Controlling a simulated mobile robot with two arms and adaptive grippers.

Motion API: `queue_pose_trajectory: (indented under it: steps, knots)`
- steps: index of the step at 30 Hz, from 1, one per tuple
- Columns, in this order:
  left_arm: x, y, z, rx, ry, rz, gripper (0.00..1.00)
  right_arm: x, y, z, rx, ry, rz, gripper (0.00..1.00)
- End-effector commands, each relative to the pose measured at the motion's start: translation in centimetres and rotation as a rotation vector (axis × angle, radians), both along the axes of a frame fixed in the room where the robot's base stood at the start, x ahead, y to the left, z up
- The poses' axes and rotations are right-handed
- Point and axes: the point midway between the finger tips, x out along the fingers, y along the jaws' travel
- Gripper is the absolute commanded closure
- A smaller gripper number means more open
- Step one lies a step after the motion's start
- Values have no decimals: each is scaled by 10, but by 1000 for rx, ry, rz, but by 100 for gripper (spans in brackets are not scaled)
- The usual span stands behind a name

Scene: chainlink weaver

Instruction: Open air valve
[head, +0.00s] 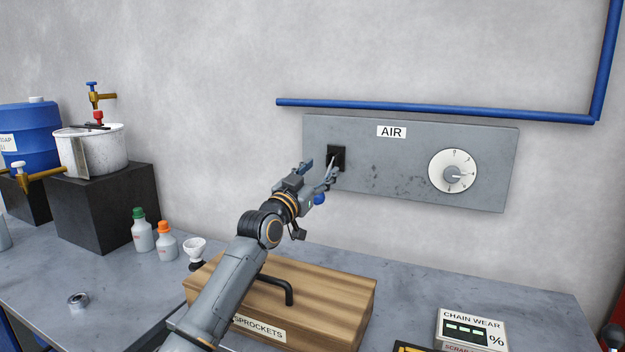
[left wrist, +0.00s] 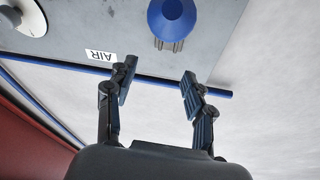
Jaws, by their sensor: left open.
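The grey air panel (head: 395,185) is on the wall, with an "AIR" label (head: 391,132). A blue round knob (head: 319,199), which looks like the air valve handle, shows just below my left gripper (head: 320,169), mostly hidden by it. In the left wrist view, which is upside down, the blue knob (left wrist: 172,18) stands out from the panel, past the fingertips and apart from them. My left gripper (left wrist: 157,88) is open and empty, its fingers spread in front of the panel's left part. My right gripper is not in view.
A round white dial (head: 453,171) is at the panel's right, and a black square fitting (head: 340,151) at its left. A blue pipe (head: 430,108) runs above. A wooden sprockets box (head: 330,290) lies under my arm. Bottles (head: 142,236) stand left.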

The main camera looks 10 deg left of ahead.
Motion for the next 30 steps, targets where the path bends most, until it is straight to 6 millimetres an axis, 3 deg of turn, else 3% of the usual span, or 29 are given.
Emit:
queue_pose_trajectory:
  steps: [15,27,30]
  knots:
    - [-56,26,-18,1,4,1,47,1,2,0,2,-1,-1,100]
    - [-61,28,-19,1,3,1,47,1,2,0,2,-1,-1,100]
    - [-61,28,-11,1,2,0,47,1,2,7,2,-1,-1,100]
